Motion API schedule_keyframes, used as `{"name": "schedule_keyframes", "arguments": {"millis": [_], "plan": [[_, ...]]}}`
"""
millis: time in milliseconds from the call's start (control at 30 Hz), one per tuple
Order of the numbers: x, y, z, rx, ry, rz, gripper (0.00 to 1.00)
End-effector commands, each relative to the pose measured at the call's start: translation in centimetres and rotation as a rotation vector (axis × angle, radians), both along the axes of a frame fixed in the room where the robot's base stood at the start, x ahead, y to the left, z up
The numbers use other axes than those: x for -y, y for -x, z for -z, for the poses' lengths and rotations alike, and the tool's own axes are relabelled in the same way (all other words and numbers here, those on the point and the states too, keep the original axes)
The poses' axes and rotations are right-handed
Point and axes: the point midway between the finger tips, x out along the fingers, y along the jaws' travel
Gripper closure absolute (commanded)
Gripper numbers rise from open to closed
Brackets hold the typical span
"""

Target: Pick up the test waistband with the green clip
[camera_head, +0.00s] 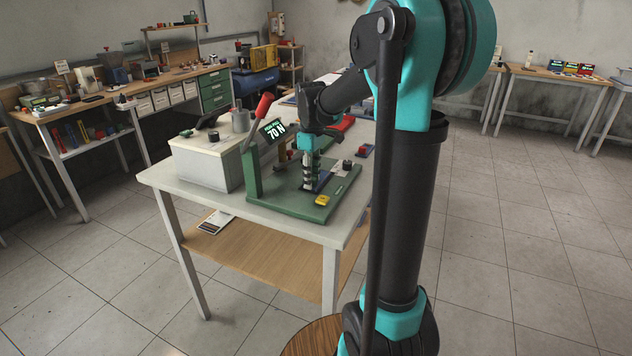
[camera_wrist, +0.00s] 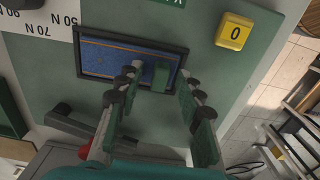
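In the wrist view a blue waistband (camera_wrist: 110,58) with an orange edge line lies in a shallow dark-framed tray (camera_wrist: 133,38). A green clip (camera_wrist: 161,76) sits at its right part. My gripper (camera_wrist: 161,77) is open, one finger on each side of the clip, with no clear contact visible. In the head view my gripper (camera_head: 309,184) points down at the green plate (camera_head: 285,203) of the bench device. The blue tray area (camera_head: 322,181) is partly hidden there behind the fingers, and the clip cannot be made out.
A panel with force marks (camera_wrist: 48,38) is at left. A red-handled lever (camera_head: 263,106) and a 70 N display (camera_head: 274,131) rise behind the plate.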

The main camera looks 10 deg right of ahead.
Motion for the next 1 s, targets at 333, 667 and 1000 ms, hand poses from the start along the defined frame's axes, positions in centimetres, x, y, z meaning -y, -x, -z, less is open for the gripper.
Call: {"name": "schedule_keyframes", "arguments": {"millis": [333, 667, 1000], "plan": [[0.0, 0.0, 0.0, 0.0, 0.0, 0.0, 1.0], [0.0, 0.0, -0.2, 0.0, 0.0, 0.0, 1.0], [0.0, 0.0, -4.5, 0.0, 0.0, 0.0, 1.0]]}}
